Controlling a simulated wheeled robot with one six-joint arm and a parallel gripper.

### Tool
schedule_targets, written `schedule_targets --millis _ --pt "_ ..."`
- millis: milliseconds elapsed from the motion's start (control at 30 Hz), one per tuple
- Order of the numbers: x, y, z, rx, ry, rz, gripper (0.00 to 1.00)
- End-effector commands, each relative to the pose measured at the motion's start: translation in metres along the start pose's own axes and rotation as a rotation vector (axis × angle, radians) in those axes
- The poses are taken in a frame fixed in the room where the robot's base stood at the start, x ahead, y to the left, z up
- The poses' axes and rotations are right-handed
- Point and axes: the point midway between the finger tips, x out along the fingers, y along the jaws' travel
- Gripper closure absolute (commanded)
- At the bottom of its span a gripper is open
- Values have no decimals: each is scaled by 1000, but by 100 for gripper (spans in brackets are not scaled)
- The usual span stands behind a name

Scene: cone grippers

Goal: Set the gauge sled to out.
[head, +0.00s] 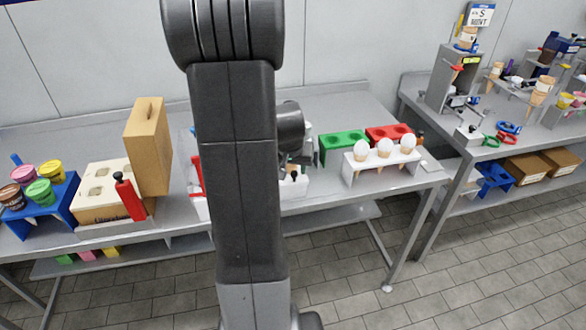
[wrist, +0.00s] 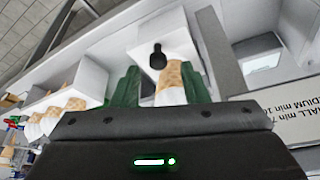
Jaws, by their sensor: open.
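My gripper (wrist: 160,70) shows in the wrist view with its two green fingers apart, so it is open. A white block (wrist: 143,38) with a black knob (wrist: 157,57) lies just beyond the fingertips; it looks like the gauge sled. The knob appears between the fingers, and I cannot tell whether they touch it. A waffle cone (wrist: 172,80) also shows between the fingers, close to the right one. In the head view a small dark knob on a white part (head: 293,177) shows beside my arm, which hides most of the gauge and my gripper.
A grey panel with a square opening (wrist: 262,60) and a sign reading SMALL and MEDIUM (wrist: 292,115) stand at right in the wrist view. A white rack (head: 382,160) holds several cones with white tops.

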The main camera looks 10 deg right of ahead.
Motion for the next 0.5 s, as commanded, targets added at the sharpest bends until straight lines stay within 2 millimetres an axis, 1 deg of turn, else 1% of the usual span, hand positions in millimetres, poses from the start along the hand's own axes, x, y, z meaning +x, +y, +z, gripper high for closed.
schedule_targets --millis 100,200,500 --pt "12 0 0 0 -2 1 59" --pt "17 0 0 0 -1 0 59" --pt "21 0 0 0 0 0 59"
